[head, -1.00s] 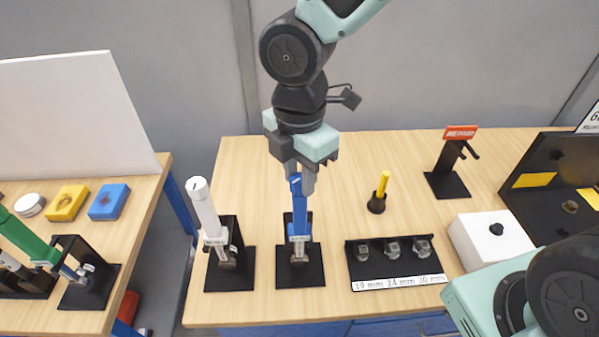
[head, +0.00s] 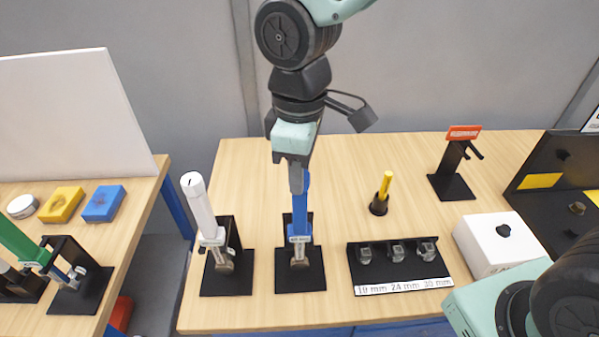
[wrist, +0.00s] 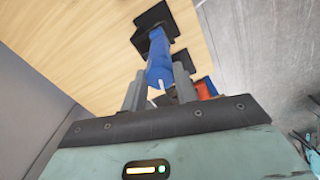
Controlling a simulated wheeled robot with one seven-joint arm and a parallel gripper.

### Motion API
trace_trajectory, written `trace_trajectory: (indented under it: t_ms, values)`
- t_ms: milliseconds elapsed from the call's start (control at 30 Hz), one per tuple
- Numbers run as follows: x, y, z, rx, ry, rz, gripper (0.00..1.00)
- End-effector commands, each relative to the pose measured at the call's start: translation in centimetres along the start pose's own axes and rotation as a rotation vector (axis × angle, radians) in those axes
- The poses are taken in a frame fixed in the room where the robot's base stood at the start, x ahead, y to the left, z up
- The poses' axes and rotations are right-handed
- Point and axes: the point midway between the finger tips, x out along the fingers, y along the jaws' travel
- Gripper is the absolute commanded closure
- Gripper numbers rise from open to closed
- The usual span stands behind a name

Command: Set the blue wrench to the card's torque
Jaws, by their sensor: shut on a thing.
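The blue wrench (head: 302,212) stands upright in its black stand (head: 313,272) on the wooden bench. My gripper (head: 297,180) is above it, with its fingers closed on the top end of the blue handle. In the wrist view the blue handle (wrist: 158,62) lies between the two grey fingers (wrist: 158,90), and a white mark shows on its end. The lower part of the wrench, with its small label, stays in the stand. The torque card cannot be made out in these frames.
A white-handled wrench (head: 200,208) stands close on the left. A socket rack (head: 400,276) labelled 19, 24 and 30 mm is on the right. The back middle is clear.

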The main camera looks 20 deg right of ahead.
Motion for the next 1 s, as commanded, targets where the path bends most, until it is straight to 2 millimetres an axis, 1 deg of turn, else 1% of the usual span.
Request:
trace_trajectory:
  t_ms: [33,600,800,1000]
  values:
    - [0.23,-0.03,0.0,0.043,0.0,0.0,0.94]
    - [0.21,-0.04,0.01,0.577,-0.001,0.0,0.94]
    - [0.18,-0.08,0.03,0.733,-0.002,-0.001,0.94]
    - [0.15,-0.02,0.04,0.849,-0.002,0.0,0.94]
